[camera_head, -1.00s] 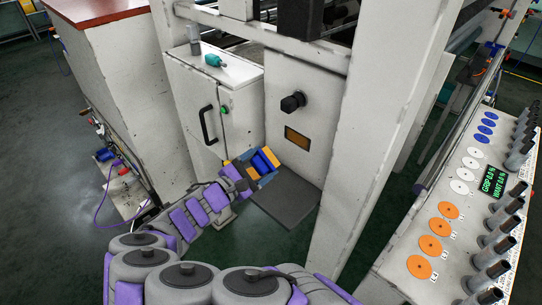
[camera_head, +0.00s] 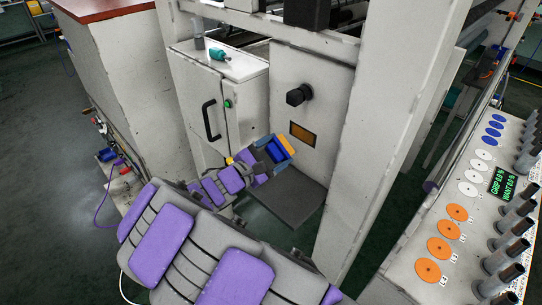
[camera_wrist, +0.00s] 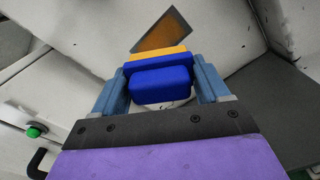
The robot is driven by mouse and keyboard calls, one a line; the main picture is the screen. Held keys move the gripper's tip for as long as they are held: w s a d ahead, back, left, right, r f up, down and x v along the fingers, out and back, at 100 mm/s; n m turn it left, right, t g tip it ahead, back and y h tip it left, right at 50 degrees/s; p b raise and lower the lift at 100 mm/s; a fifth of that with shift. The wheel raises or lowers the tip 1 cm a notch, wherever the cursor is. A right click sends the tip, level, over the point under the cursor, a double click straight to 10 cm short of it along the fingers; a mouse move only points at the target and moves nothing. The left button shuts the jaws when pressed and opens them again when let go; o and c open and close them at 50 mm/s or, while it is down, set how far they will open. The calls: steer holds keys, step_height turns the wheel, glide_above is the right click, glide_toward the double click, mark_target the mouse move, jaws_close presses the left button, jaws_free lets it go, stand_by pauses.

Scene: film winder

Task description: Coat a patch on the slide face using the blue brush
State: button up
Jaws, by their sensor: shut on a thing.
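The blue brush (camera_wrist: 160,84) has a blue body and a yellow-orange front edge. My gripper (camera_wrist: 162,80) is shut on it, with one blue-grey finger on each side. In the head view my gripper (camera_head: 274,150) holds the brush (camera_head: 287,146) upper right of the arm, near the white panel. A brown-orange rectangular patch (camera_head: 302,133) is on that panel, which seems to be the slide face (camera_head: 330,105). In the wrist view the patch (camera_wrist: 163,31) lies just beyond the brush's front edge. The brush looks apart from the patch; exact distance cannot be told.
A black knob (camera_head: 298,95) sticks out above the patch. A dark grey plate (camera_head: 287,197) lies below. A white cabinet (camera_head: 215,100) with a black handle stands left, and a white post (camera_head: 355,140) right. A console (camera_head: 450,240) with coloured discs is far right.

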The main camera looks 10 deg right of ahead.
steer(key=shift+b+x, duration=0.5)
steer(key=shift+x, duration=1.9)
steer(key=shift+x, duration=0.95)
steer(key=shift+d, duration=0.1)
steer(key=shift+s+d+b, duration=0.35)
steer(key=shift+s+d, duration=0.15)
steer(key=shift+s, duration=0.3)
steer(key=shift+s+d+b, duration=0.35)
steer(key=shift+s+d, duration=0.15)
steer(key=shift+s, duration=0.3)
steer(key=shift+d+r, duration=0.1)
steer(key=shift+d, duration=0.05)
steer(key=shift+w+p, duration=0.1)
steer(key=shift+p, duration=0.2)
steer(key=w+a+p, duration=0.2)
steer(key=w, duration=0.1)
steer(key=shift+a+p, duration=0.2)
steer(key=shift+p, duration=0.15)
